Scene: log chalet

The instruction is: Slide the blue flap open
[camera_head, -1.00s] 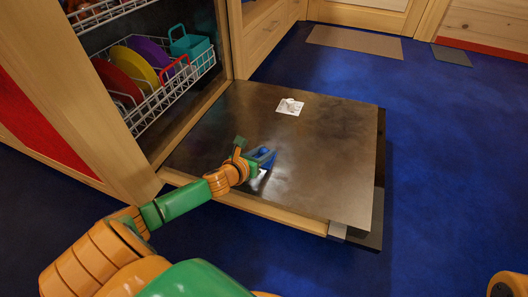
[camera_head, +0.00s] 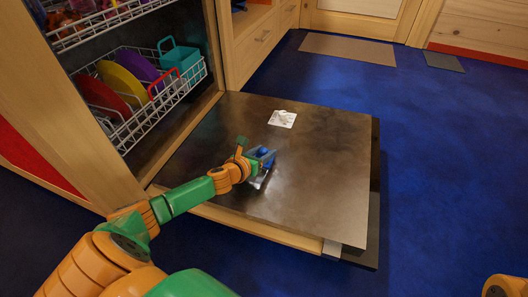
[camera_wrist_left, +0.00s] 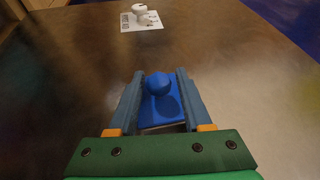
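The blue flap (camera_wrist_left: 166,113) is a flat blue plate with a round blue knob (camera_wrist_left: 158,84) on the lowered dishwasher door (camera_head: 320,185). A pale edge shows just below the plate in the left wrist view. My left gripper (camera_wrist_left: 159,85) is open, with one bluish-grey finger on each side of the knob and gaps visible between. In the head view the left gripper (camera_head: 262,160) is low over the door and hides most of the flap, leaving some blue (camera_head: 264,153) visible. My right gripper does not show.
A white plate with a knob (camera_head: 282,118) is on the door beyond the gripper. A wire rack (camera_head: 150,115) with coloured plates and a teal basket (camera_head: 180,62) stands inside the dishwasher at left. Blue carpet lies clear to the right.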

